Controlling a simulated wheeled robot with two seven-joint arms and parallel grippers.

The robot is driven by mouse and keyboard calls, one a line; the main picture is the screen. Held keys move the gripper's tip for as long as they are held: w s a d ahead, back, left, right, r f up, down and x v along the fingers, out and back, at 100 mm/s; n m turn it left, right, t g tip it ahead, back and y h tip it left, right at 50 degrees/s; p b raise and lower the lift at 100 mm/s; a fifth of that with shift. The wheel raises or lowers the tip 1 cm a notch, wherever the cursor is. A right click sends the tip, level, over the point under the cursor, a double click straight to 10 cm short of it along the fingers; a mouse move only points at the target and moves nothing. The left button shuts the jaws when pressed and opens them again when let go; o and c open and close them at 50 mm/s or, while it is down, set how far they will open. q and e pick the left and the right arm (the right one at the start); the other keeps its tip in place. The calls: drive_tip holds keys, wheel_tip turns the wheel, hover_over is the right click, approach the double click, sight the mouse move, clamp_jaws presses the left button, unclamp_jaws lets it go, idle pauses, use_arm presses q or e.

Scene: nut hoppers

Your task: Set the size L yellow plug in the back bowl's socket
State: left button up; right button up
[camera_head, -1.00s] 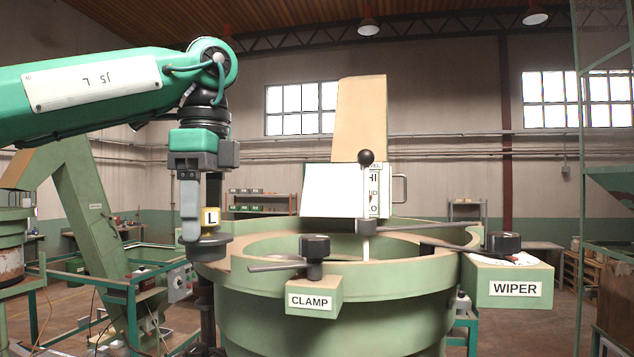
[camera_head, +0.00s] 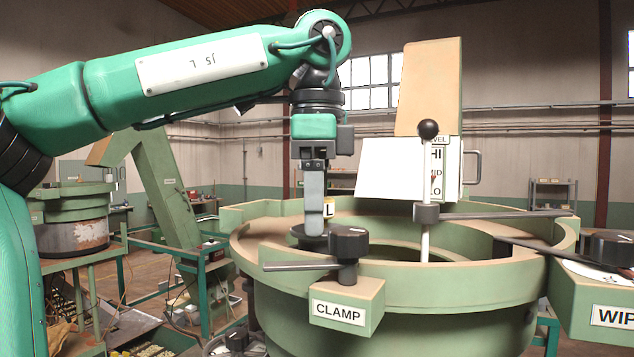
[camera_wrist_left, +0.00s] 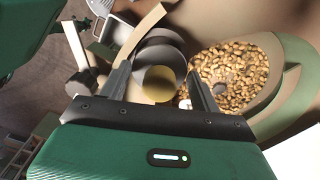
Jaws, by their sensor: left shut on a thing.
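My left gripper (camera_head: 315,207) is shut on the yellow plug (camera_head: 329,207), whose "L" label shows beside the finger. A dark round disc (camera_head: 309,238) sits under the plug, over the left rim of the large green bowl (camera_head: 400,283). In the left wrist view the plug's yellow round top (camera_wrist_left: 159,84) is between the fingers (camera_wrist_left: 155,88), with dark grey discs around and behind it. I cannot tell whether the disc touches the rim, and I see no socket clearly. My right gripper is out of view.
The CLAMP block with its black knob and lever (camera_head: 347,252) stands close right of the plug. A ball-topped post (camera_head: 427,185) and the WIPER block (camera_head: 600,295) are further right. Nuts (camera_wrist_left: 235,75) lie in the bowl. Another green bowl (camera_head: 75,208) stands at left.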

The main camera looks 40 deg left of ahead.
use_arm(q)
drive_tip(key=shift+w+f, duration=0.15)
drive_tip(key=shift+f, duration=0.35)
drive_tip(key=shift+s, duration=0.3)
drive_tip(key=shift+w, duration=0.1)
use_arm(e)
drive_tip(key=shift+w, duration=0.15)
use_arm(q)
drive_tip(key=shift+s, duration=0.2)
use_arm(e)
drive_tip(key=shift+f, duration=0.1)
use_arm(q)
drive_tip(key=shift+w+a, duration=0.1)
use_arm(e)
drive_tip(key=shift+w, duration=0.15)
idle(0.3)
use_arm(q)
drive_tip(key=shift+f+b, duration=0.35)
drive_tip(key=shift+b, duration=0.1)
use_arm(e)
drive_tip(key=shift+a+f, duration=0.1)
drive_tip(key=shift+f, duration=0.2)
